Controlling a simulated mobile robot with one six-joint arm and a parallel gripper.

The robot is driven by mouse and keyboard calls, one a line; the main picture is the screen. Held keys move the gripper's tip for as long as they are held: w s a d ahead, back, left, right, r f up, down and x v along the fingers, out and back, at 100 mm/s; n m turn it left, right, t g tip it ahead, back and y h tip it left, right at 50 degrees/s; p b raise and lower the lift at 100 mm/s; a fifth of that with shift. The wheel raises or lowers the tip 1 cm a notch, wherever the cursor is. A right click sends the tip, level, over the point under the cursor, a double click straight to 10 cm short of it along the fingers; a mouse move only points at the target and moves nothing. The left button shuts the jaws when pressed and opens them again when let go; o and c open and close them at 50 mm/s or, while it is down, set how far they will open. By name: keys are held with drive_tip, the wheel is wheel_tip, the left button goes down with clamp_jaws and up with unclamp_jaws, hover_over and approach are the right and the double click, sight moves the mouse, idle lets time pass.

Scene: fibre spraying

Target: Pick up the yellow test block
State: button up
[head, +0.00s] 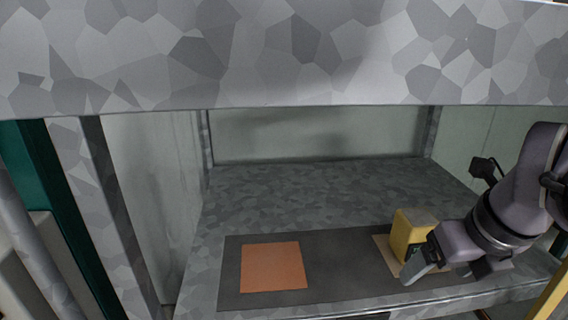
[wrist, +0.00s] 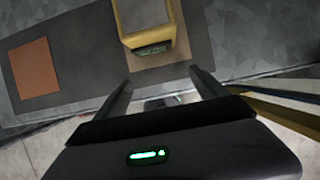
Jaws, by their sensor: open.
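The yellow test block (head: 404,232) stands on a tan square (head: 384,247) at the right of a dark mat. In the head view my gripper (head: 425,262) is just in front of the block and hides part of it. In the wrist view the block (wrist: 126,14) is at the top, cut off by the edge, with a grey top face and a dark marked panel on its near side. My gripper (wrist: 158,78) is open and empty there, its two fingers pointing toward the block with a gap between them and it.
An orange square (head: 273,267) lies on the left of the dark mat (head: 335,270). The grey patterned bench has walls at the back and sides. A thick patterned beam (head: 280,55) crosses above the opening. A yellow bar (wrist: 290,112) is at the right in the wrist view.

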sight(410, 233)
drive_tip(key=w, duration=0.9)
drive_tip(key=shift+w+f+b, duration=0.15)
drive_tip(key=shift+b, duration=0.2)
drive_tip(key=shift+w+f+b, duration=0.3)
drive_tip(key=shift+f+b, duration=0.1)
drive_tip(key=shift+f, duration=0.15)
drive_tip(key=shift+s+r, duration=0.1)
drive_tip(key=shift+s, duration=0.05)
clamp_jaws()
